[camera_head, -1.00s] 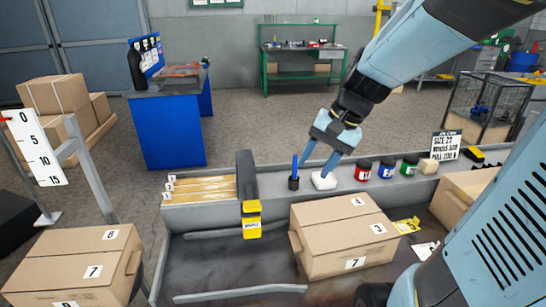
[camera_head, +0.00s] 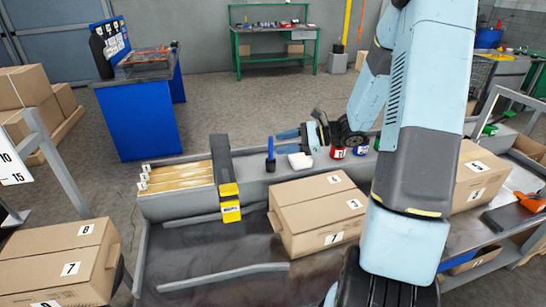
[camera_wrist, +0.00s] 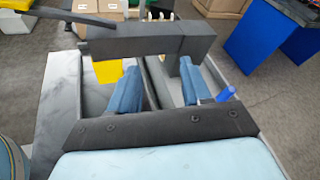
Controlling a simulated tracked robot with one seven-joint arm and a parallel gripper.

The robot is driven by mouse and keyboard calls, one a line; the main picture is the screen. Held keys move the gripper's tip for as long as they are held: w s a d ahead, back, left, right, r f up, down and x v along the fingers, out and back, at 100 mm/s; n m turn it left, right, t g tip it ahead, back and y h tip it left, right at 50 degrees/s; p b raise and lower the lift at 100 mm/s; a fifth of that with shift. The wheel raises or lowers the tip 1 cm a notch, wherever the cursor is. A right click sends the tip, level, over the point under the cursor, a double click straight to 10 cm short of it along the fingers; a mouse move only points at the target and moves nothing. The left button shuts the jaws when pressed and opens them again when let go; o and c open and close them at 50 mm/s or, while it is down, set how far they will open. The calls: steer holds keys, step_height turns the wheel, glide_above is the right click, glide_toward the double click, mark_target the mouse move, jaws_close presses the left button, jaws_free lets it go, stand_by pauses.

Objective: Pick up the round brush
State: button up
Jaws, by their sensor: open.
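The brush, with an upright blue handle and a dark round base (camera_head: 270,163), stands on the grey ledge in the head view. Its blue handle also shows in the wrist view (camera_wrist: 228,93), just outside my right finger. My gripper (camera_head: 278,137) points left in the head view, its fingertips close to the handle; I cannot tell whether they touch it. In the wrist view my gripper (camera_wrist: 159,72) has its two blue fingers apart with nothing held between them. The lower brush is hidden in the wrist view.
A white block (camera_head: 300,161) sits beside the brush. A red jar (camera_head: 338,153) and a blue jar (camera_head: 361,150) stand to its right. A dark post (camera_head: 220,158) with a yellow box (camera_head: 230,203) rises to its left. A cardboard box (camera_head: 310,217) lies in front.

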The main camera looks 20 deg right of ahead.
steer(key=w+d+f+m+t, duration=0.6)
steer(key=d+f+m+t, duration=0.1)
steer(key=d+f+m, duration=0.2)
steer(key=h, duration=0.1)
glide_above(271, 159)
steer(key=shift+w+d+r, duration=0.15)
steer(key=shift+d+r, duration=0.1)
steer(key=shift+d, duration=0.05)
steer(key=shift+w+a, duration=0.25)
steer(key=shift+w, duration=0.1)
jaws_close()
